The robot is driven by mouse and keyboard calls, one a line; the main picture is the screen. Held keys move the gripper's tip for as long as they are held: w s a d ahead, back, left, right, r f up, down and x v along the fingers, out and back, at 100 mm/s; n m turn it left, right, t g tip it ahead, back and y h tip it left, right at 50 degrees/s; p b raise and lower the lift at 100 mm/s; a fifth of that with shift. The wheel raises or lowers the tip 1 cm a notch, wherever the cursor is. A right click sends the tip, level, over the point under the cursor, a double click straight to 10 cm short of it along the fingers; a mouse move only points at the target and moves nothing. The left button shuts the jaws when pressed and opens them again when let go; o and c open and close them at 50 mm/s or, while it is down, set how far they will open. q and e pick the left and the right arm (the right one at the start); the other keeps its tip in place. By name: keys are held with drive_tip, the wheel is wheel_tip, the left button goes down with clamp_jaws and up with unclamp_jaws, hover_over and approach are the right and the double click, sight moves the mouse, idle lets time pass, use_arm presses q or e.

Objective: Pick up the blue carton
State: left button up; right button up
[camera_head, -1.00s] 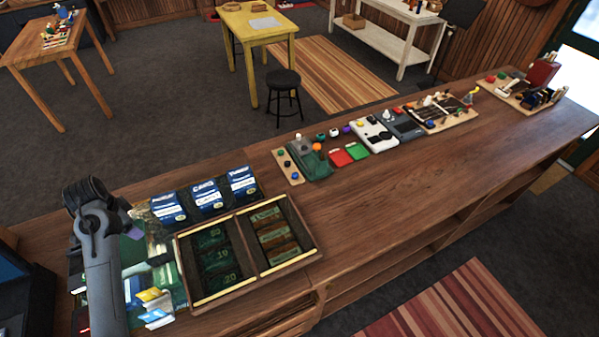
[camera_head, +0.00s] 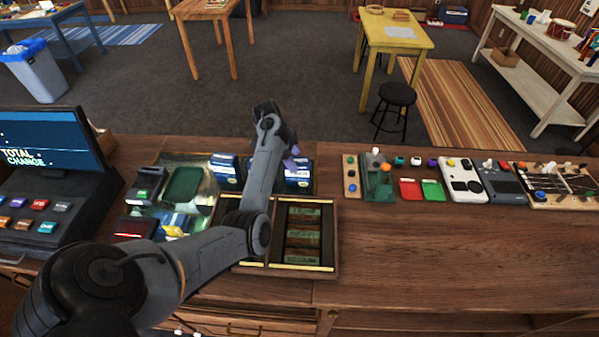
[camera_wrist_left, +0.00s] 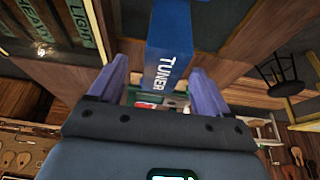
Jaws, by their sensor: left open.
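A blue carton (camera_head: 298,177) stands at the right end of a row of blue cartons on the wooden counter. In the left wrist view a blue carton (camera_wrist_left: 170,45) with white "TUNER" lettering is between the two purple fingers of my left gripper (camera_wrist_left: 158,80), with gaps beside it. In the head view my left gripper (camera_head: 290,157) is over the right end of the row, open. Another blue carton (camera_head: 225,166) is at the left of the row; my arm hides the middle of it. My right gripper is not in view.
A wooden compartment tray (camera_head: 331,240) lies in front of the cartons, partly under my arm. A cash register (camera_head: 50,185) is at the left. Coloured pedals and switches, with a white pedal (camera_head: 463,180), line the counter at right. The front right counter is clear.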

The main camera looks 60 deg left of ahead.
sight(300, 166)
use_arm(q)
drive_tip(key=shift+x, duration=2.75)
drive_tip(key=shift+w+a, duration=0.1)
drive_tip(key=c, duration=1.1)
drive_tip(key=shift+r, duration=0.15)
